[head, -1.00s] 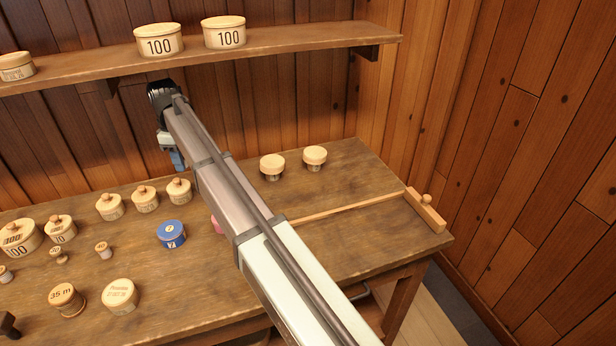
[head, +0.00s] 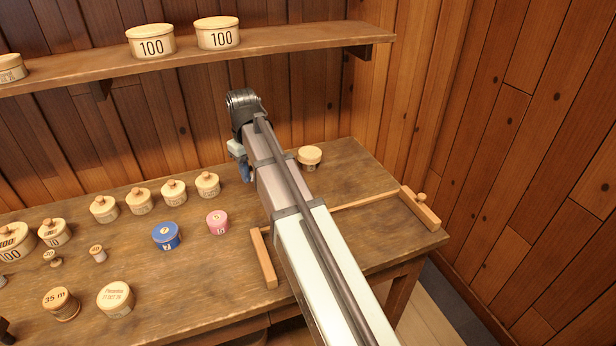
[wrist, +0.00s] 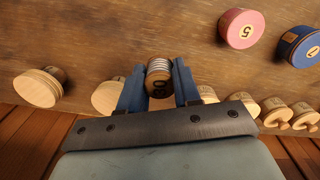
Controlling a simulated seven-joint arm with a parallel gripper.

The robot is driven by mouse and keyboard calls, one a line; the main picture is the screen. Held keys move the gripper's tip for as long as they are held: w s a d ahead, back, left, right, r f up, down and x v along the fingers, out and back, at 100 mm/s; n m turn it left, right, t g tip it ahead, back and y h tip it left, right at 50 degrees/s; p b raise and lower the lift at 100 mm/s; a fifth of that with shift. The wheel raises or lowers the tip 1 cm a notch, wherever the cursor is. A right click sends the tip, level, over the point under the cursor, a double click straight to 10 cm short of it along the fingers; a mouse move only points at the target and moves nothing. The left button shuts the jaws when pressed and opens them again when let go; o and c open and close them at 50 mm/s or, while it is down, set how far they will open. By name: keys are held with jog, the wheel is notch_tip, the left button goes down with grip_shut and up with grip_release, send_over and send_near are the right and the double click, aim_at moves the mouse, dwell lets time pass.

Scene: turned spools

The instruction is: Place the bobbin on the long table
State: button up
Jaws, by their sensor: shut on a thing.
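The bobbin (wrist: 158,80) is a small wooden spool with pale thread and dark marks on its end, seen in the wrist view. My gripper (wrist: 159,88) is shut on it, one blue finger on each side. In the head view my gripper (head: 243,170) is over the back of the long table (head: 200,272), right of the row of lidded pots. The bobbin is hidden there behind my arm. It seems to be held above the tabletop, but the exact gap cannot be told.
A pink tin (head: 217,222) and a blue tin (head: 167,236) stand mid-table. Lidded pots (head: 207,184) line the back left. A wooden-capped piece (head: 310,157) stands at back right. A wooden rail (head: 421,208) lies at the right end. A shelf (head: 290,46) runs above.

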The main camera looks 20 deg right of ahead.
aim_at(256, 206)
jog(key=shift+m, duration=1)
jog(key=shift+f, duration=5)
jog(key=shift+f, duration=0.15)
jog(key=o, duration=1)
notch_tip(256, 206, up, 12)
jog(key=shift+r, duration=0.15)
